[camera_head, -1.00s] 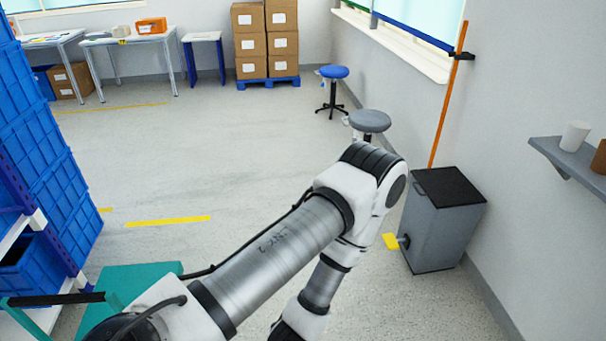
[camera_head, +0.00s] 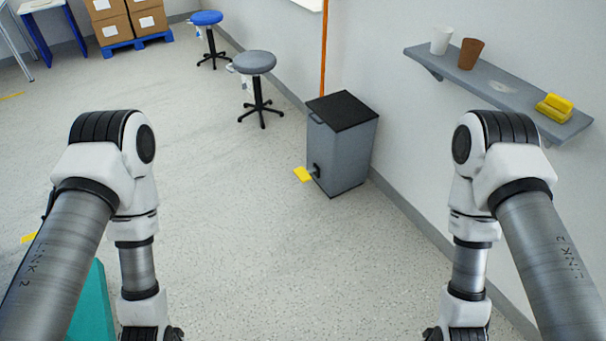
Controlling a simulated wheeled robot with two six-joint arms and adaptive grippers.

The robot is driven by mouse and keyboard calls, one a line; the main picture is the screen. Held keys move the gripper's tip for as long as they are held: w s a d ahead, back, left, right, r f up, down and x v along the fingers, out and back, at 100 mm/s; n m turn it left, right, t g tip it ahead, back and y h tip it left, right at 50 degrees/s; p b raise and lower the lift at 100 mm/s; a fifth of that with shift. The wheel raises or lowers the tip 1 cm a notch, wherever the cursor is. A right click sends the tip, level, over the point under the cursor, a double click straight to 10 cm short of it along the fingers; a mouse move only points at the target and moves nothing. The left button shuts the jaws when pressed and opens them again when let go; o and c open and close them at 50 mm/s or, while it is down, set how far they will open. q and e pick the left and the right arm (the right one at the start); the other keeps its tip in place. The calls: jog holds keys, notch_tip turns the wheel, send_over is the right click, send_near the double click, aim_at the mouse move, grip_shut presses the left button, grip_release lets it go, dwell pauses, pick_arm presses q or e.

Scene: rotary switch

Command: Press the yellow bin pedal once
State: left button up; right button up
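A grey bin (camera_head: 342,150) with a black lid (camera_head: 343,110) stands upright on the floor against the right wall, in the middle of the head view. Its lid looks shut. The yellow pedal (camera_head: 303,174) sticks out low at the bin's left side, close to the floor, and nothing covers it. Both my arms are in view, the left one at the left and the right one at the right, with their lower ends cut off by the bottom edge. My gripper fingers are not visible. Both arms are nearer to me than the bin and apart from it.
A grey stool (camera_head: 254,63) and a blue stool (camera_head: 207,18) stand behind the bin to the left. A wall shelf (camera_head: 497,88) at the right holds a white cup (camera_head: 441,40), a brown cup (camera_head: 470,53) and yellow items (camera_head: 554,107). The floor before the bin is clear.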

jog(key=shift+c, duration=0.3)
grip_shut()
